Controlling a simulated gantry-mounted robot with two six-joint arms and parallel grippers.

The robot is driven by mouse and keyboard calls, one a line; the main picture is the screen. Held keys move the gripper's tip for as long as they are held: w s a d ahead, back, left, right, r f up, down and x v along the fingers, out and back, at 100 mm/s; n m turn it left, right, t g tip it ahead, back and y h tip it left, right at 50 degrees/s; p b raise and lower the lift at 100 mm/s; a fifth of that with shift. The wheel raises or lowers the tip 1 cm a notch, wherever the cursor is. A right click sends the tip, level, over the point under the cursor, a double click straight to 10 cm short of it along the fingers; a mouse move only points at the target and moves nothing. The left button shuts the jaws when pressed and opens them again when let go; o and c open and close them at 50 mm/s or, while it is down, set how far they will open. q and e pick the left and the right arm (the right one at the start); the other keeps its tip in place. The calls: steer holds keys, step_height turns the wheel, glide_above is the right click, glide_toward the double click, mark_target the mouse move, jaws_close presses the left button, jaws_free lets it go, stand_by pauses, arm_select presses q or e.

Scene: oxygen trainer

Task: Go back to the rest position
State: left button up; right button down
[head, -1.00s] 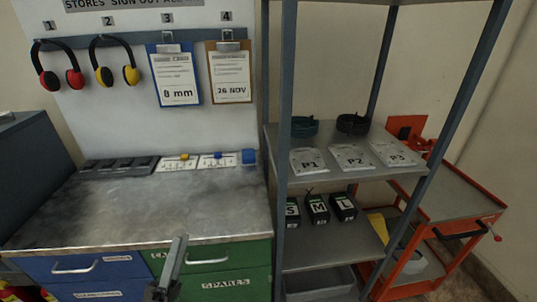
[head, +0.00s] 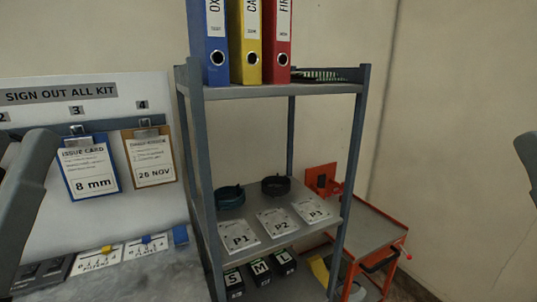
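A grey part of my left arm stands at the left edge of the head view, in front of the sign-out board. A small grey part of my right arm shows at the right edge. The fingertips of both grippers are out of view, so I cannot see whether they are open or shut or hold anything.
A shelf unit (head: 270,91) stands in the middle, with blue (head: 216,40), yellow (head: 245,45) and red (head: 277,40) binders on top. Packs, dark rings and black boxes are on lower shelves. A red trolley (head: 375,235) stands behind right. The board (head: 60,115) is left.

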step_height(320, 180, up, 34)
steer(key=p, duration=3)
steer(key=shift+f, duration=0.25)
